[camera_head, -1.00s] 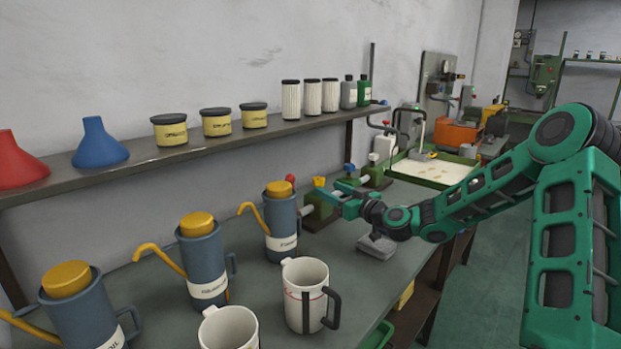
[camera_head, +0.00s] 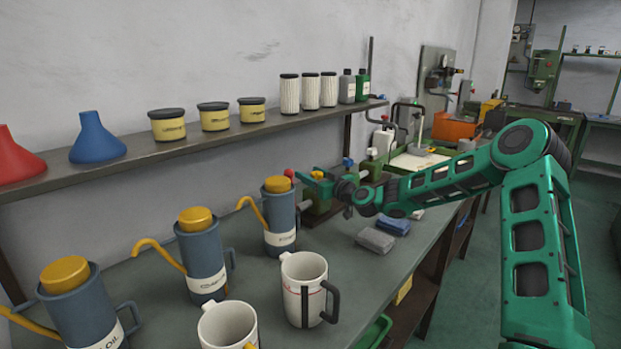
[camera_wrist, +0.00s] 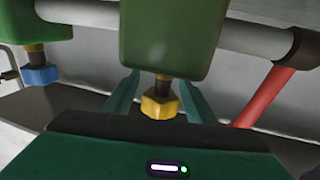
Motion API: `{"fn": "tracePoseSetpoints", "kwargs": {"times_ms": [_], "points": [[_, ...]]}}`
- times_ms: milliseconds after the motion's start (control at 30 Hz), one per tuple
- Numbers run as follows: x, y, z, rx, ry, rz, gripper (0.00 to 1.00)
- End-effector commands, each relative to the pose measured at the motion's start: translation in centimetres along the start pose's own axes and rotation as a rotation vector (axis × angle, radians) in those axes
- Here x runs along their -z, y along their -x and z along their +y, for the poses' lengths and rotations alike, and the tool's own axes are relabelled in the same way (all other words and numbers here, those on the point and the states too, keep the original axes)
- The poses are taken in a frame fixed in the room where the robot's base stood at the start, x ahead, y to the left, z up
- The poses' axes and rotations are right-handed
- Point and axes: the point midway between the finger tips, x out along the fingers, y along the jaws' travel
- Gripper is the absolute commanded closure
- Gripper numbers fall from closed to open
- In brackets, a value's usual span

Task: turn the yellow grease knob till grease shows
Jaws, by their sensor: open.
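In the wrist view the yellow grease knob (camera_wrist: 160,103) sits on a short stem on a green valve block (camera_wrist: 170,38). My gripper (camera_wrist: 159,92) is open, with one finger on each side of the knob. A gap shows between each finger and the knob, so I see no clear contact. No grease is visible.
A blue knob (camera_wrist: 40,75) and a red lever or rod (camera_wrist: 264,97) flank the yellow knob. On the bench (camera_head: 255,290) stand several blue-grey oil cans (camera_head: 280,225) and white mugs (camera_head: 304,285). Grey (camera_head: 375,240) and blue (camera_head: 394,226) blocks lie in front of the valves.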

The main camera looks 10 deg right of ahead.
Motion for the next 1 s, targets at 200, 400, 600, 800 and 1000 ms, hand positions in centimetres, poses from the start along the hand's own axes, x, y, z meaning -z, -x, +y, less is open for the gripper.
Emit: {"fn": "tracePoseSetpoints", "kwargs": {"times_ms": [200, 400, 600, 800, 1000], "points": [[-0.01, 0.01, -0.01, 0.000, 0.000, 0.000, 0.63], [-0.02, 0.10, 0.23, 0.001, 0.000, 0.000, 0.90], [-0.01, 0.04, 0.16, 0.017, 0.000, 0.000, 0.90], [0.00, -0.04, -0.07, 0.097, 0.001, 0.001, 0.90], [-0.02, -0.02, -0.49, 0.248, 0.002, 0.002, 0.90]]}}
